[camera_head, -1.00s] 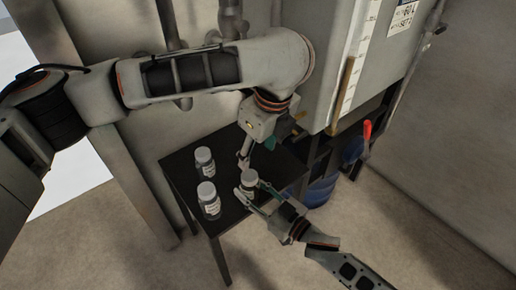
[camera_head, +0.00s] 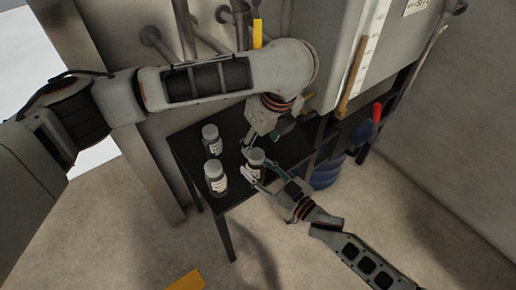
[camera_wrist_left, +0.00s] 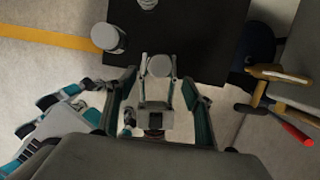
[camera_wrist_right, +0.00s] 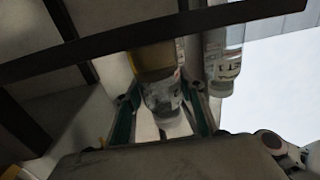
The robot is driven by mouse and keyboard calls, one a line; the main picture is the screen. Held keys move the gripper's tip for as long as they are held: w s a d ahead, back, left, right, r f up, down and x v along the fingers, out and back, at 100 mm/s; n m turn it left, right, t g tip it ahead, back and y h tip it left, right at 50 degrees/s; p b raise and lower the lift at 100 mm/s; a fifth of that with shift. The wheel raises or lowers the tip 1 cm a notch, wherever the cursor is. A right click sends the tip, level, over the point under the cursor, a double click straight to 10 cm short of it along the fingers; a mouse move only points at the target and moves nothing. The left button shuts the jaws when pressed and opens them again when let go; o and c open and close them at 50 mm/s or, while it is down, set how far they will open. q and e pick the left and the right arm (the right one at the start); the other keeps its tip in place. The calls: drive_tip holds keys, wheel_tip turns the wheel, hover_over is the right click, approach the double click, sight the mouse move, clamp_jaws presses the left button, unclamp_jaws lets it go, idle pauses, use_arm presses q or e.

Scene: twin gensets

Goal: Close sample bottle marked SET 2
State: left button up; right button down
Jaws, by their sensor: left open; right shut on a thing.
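A small bottle (camera_head: 257,162) with a pale round top is at the table's front right edge. My right gripper (camera_head: 256,172) is shut on its side; the right wrist view shows the bottle (camera_wrist_right: 161,92) between the fingers, its label unreadable. My left gripper (camera_head: 246,147) is open, pointing down close over this bottle. In the left wrist view the round top (camera_wrist_left: 159,66) lies between its fingertips; contact cannot be told. Two other white-topped bottles stand to the left, one nearer (camera_head: 216,181) and one farther (camera_head: 212,142). SET 2 is not readable on any bottle.
The small dark table (camera_head: 236,191) has bare room between the bottles and its back edge. A grey cabinet (camera_head: 330,50) overhangs at the right, with a red handle (camera_head: 377,112) and a blue container (camera_head: 324,176) below. Pipes run along the wall behind my left arm.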

sight(257, 154)
use_arm(q)
drive_tip(key=shift+x, duration=2.95)
drive_tip(key=c, duration=1.3)
drive_tip(key=shift+a+m, duration=0.1)
drive_tip(key=shift+m, duration=0.5)
drive_tip(key=o, duration=1.2)
